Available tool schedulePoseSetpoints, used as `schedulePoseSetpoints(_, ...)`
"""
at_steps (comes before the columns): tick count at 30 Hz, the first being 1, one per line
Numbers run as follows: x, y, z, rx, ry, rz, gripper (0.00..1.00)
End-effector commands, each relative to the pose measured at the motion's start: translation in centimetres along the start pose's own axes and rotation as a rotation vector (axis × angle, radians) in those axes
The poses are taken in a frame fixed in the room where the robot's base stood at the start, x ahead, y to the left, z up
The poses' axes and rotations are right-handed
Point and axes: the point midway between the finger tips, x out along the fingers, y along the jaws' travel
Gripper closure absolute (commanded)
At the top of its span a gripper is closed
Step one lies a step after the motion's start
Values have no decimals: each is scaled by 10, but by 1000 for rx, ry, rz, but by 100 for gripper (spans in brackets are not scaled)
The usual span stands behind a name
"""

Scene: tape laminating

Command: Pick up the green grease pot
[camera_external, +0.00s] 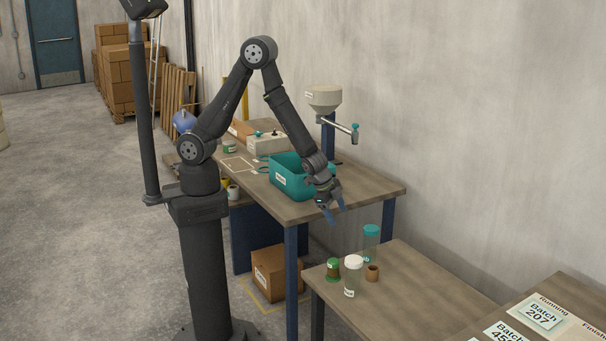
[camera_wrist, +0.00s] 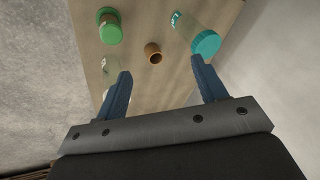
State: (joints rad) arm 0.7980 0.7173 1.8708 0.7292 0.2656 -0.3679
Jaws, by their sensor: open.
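The green grease pot (camera_external: 333,268) is small and round with a green lid. It stands at the left end of the lower wooden table, left of the white-lidded jar. In the wrist view the green pot (camera_wrist: 110,28) is at the upper left, beyond my left fingertip and apart from it. My gripper (camera_external: 331,213) is open and empty, above and behind the pot near the corner of the higher table. Its two blue fingers spread wide in the wrist view (camera_wrist: 162,80).
A white-lidded clear jar (camera_external: 353,276), a small brown pot (camera_external: 372,273) and a teal-lidded jar (camera_external: 370,240) stand close by the green pot. A teal bin (camera_external: 287,178) is on the higher table (camera_external: 380,192). The lower table (camera_external: 420,295) is bare toward the right.

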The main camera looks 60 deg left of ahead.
Motion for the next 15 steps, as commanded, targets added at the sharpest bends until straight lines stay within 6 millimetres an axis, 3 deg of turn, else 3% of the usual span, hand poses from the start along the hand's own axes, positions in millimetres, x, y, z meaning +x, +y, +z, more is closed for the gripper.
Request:
schedulePoseSetpoints(3, 14, 23, 16, -70, 52, 66, 35)
schedulePoseSetpoints(9, 22, 55, 35, -161, 89, 186, 35)
schedulePoseSetpoints(15, 25, 66, 41, -190, 91, 227, 35)
